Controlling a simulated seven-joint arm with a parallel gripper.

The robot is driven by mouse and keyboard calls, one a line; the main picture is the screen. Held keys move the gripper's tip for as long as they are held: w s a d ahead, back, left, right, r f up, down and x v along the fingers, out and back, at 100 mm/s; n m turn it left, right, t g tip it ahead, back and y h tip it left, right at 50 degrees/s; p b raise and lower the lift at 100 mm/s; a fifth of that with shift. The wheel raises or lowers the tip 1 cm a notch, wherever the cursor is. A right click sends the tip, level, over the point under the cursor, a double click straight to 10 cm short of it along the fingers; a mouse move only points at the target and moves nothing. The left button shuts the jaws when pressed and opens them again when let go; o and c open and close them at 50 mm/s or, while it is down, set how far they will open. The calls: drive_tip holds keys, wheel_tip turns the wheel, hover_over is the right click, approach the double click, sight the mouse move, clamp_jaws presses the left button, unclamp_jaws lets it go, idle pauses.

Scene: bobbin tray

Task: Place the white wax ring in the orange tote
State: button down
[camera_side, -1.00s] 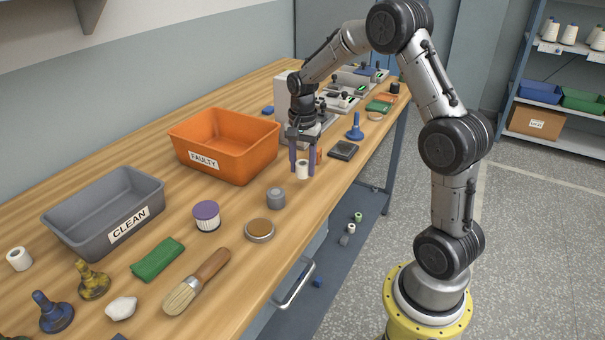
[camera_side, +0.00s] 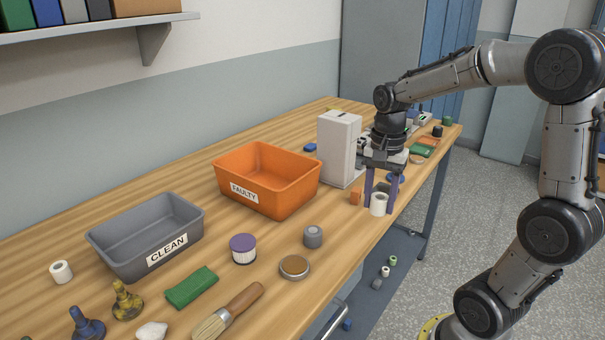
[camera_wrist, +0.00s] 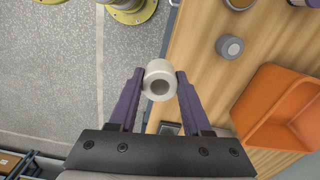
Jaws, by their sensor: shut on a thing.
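The white wax ring (camera_side: 379,205) is a short white cylinder with a hole through it. My gripper (camera_side: 381,200) is shut on it, with a purple finger on each side, near the table's front edge. In the wrist view the ring (camera_wrist: 160,69) sits between the fingertips of my gripper (camera_wrist: 159,76), its hole showing. I cannot tell how far it is above the table. The orange tote (camera_side: 293,199), labelled FAULTY, stands to the left of my gripper in the side view. In the wrist view the tote (camera_wrist: 262,105) is at the right. Its visible inside looks empty.
A grey tote (camera_side: 120,262) labelled CLEAN stands further left. A white box (camera_side: 339,150) stands behind my gripper, and a small orange block (camera_side: 355,198) is just left of the ring. A grey cylinder (camera_side: 313,237), a purple-topped filter (camera_side: 243,250) and a round tin (camera_side: 294,267) lie in front of the totes.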

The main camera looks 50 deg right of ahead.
drive_tip(key=w+d+r, duration=0.2)
drive_tip(key=w+d, duration=0.1)
drive_tip(key=w, duration=0.6)
drive_tip(key=w+d+r, duration=0.2)
drive_tip(key=w, duration=0.8)
approach(278, 187)
drive_tip(key=s+a+r, duration=0.3)
drive_tip(key=s+a, duration=0.1)
drive_tip(key=shift+w+a+f, duration=0.1)
drive_tip(key=shift+a+f, duration=0.05)
drive_tip(key=shift+f, duration=4.5)
drive_tip(key=shift+f, duration=0.1)
drive_tip(key=shift+c, duration=1.7)
unclamp_jaws()
